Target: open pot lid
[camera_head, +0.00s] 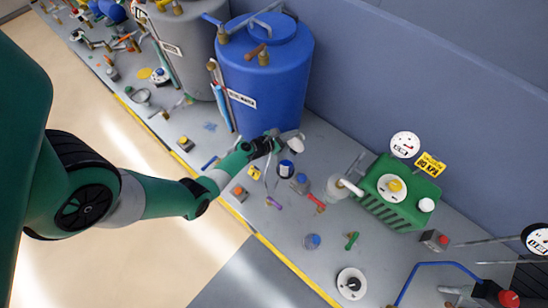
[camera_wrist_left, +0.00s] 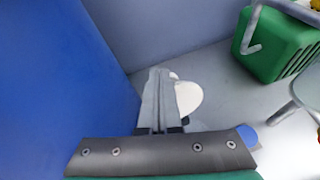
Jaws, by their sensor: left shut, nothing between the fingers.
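My left gripper (camera_head: 285,140) is shut and empty beside the front of a big blue drum (camera_head: 262,85). In the left wrist view its two grey fingers (camera_wrist_left: 158,95) lie together. A white rounded piece (camera_wrist_left: 188,97) shows right beside the fingertips; whether they touch it I cannot tell. In the head view this white piece (camera_head: 297,146) is at the gripper's tip. The drum has a blue lid (camera_head: 285,30) with a grey bar handle on top. A clear round vessel (camera_head: 335,187) stands to the right. I cannot tell which item is the pot lid. My right gripper is not in view.
A green machine (camera_head: 398,195) with a yellow-and-white cap stands right on the grey bench. A grey drum (camera_head: 185,50) stands left of the blue one. Small caps, fittings and a white dial (camera_head: 352,283) lie around. A wall runs behind; a yellow edge strip runs in front.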

